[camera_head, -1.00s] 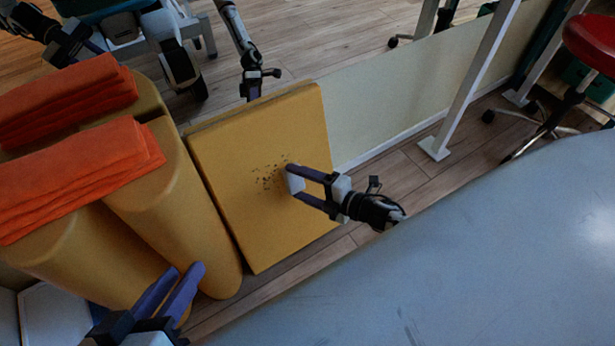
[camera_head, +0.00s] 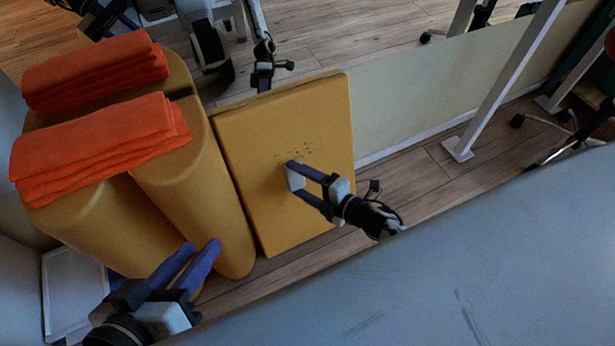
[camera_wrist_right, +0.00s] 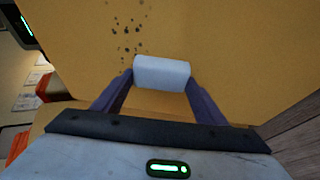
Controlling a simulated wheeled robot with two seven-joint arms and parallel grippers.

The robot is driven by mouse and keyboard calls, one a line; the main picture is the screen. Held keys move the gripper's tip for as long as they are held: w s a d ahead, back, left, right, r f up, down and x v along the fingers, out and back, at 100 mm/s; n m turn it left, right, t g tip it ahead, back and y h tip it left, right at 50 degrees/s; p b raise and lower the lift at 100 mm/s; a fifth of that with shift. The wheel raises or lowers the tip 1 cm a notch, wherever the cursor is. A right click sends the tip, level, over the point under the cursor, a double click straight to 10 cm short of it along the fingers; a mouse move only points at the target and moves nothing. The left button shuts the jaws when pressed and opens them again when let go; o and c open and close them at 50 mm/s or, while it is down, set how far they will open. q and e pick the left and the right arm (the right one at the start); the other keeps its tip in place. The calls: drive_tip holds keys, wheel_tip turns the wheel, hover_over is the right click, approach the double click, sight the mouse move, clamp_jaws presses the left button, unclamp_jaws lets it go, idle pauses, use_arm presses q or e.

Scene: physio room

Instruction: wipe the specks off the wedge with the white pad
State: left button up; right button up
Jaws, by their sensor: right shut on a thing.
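The yellow wedge (camera_head: 255,150) stands tilted against the low pale wall, its broad face towards me. Dark specks (camera_head: 300,152) lie in a small patch on its upper middle; in the right wrist view the specks (camera_wrist_right: 125,38) show above and left of the pad. My right gripper (camera_head: 296,178) is shut on the white pad (camera_head: 294,178), which is at the wedge face just below the specks. The pad (camera_wrist_right: 161,73) sits between both fingertips in the right wrist view; exact contact with the wedge is hard to tell. My left gripper (camera_head: 203,246) is open and empty, in front of the yellow rolls.
Yellow rolls (camera_head: 190,180) stand left of the wedge, with folded orange towels (camera_head: 95,150) on top. A grey-blue surface (camera_head: 430,280) fills the lower right. A white post (camera_head: 505,85) stands right of the wedge. Wooden floor (camera_head: 400,185) shows between.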

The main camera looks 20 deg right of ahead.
drive_tip(key=shift+a, duration=2.35)
drive_tip(key=shift+w+r+p, duration=0.25)
drive_tip(key=shift+r+p, duration=0.35)
drive_tip(key=shift+r, duration=0.25)
drive_tip(key=shift+w+d+f, duration=0.1)
drive_tip(key=shift+d, duration=3.3)
drive_tip(key=shift+d+b, duration=0.65)
drive_tip(key=shift+d, duration=2.9)
drive_tip(key=shift+w+r+p, duration=0.35)
drive_tip(key=shift+r+p, duration=0.35)
drive_tip(key=shift+r, duration=0.2)
drive_tip(key=shift+a, duration=1.9)
drive_tip(key=shift+s+a+p, duration=0.15)
drive_tip(key=shift+a+p, duration=0.05)
drive_tip(key=shift+a, duration=2.35)
drive_tip(key=shift+s+a+p, duration=0.1)
drive_tip(key=shift+a+p, duration=0.1)
drive_tip(key=shift+a, duration=2.35)
